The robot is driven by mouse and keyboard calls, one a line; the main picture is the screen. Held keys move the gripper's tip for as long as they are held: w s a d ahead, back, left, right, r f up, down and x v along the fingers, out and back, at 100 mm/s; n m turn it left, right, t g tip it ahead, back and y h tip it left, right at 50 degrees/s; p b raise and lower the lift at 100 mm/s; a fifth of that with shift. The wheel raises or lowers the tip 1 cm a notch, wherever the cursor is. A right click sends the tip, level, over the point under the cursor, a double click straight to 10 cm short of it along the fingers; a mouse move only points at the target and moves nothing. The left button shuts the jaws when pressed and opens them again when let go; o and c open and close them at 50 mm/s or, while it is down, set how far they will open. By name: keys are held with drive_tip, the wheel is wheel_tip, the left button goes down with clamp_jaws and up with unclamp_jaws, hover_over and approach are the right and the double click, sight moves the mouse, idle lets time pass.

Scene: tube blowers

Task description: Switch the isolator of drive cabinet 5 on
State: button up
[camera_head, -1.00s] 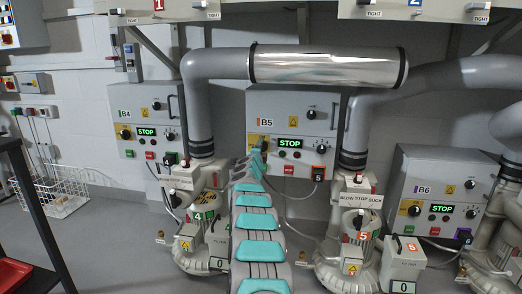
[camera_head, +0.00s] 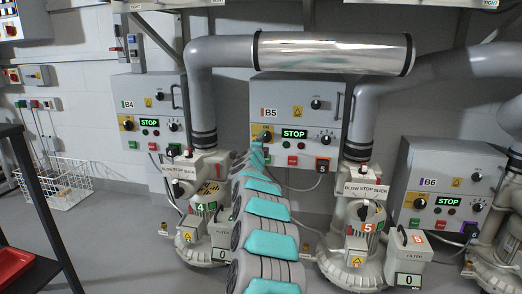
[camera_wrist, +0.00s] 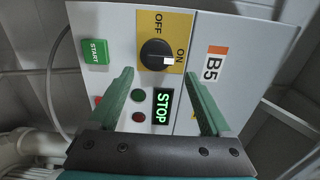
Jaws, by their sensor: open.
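Drive cabinet 5 is the grey box labelled B5 (camera_head: 284,92), at the middle back of the head view. Its isolator is a black rotary knob (camera_wrist: 153,51) on a yellow plate (camera_wrist: 181,24) with OFF and ON printed on it. In the wrist view, the knob's white mark points towards ON. My gripper (camera_wrist: 160,77) is open, its two green fingers apart with nothing between them. The fingertips appear just short of the knob, one on each side of its lower end. The knob is only small in the head view (camera_head: 265,139), just above my arm's far end.
On B5, a green STOP display (camera_wrist: 162,107), lamps and a green START button (camera_wrist: 95,51) are close to the fingers. Cabinets B4 (camera_head: 141,92) and B6 (camera_head: 455,160) stand to either side. Blowers with thick grey pipes stand in front; a dark rack is at left.

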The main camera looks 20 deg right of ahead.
drive_tip(key=shift+v, duration=1.5)
drive_tip(key=shift+a+f, duration=0.1)
